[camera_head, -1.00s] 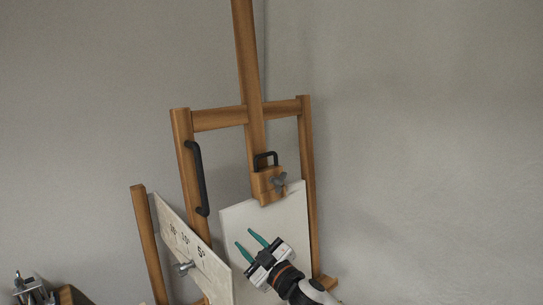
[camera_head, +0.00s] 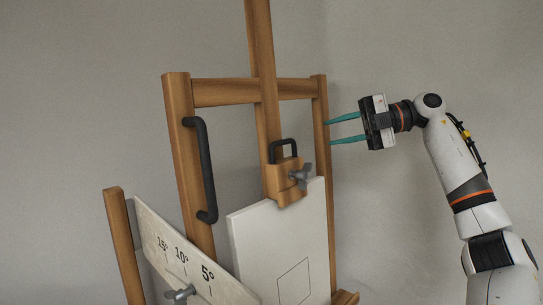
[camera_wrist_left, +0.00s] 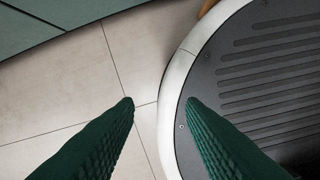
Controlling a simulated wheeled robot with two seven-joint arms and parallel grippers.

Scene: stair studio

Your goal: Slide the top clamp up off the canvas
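The top clamp (camera_head: 284,183) is a wooden block on the easel's centre mast (camera_head: 262,60), with a black loop handle (camera_head: 283,149) on top and a grey wing knob (camera_head: 302,175) on its right face. It sits at the top edge of the white canvas (camera_head: 270,245). My right gripper (camera_head: 328,132) is open and empty, its green fingers pointing left near the easel's right post, above and right of the clamp and apart from it. My left gripper (camera_wrist_left: 158,103) shows only in the left wrist view, open with nothing between its fingers, above the floor.
The wooden easel has a black bar handle (camera_head: 202,170) on its left post. An angle plate (camera_head: 185,255) marked 5°, 10° and 15° with a wing knob stands at lower left. The wall right of the easel is bare. A dark ribbed round platform (camera_wrist_left: 265,80) shows below the left wrist.

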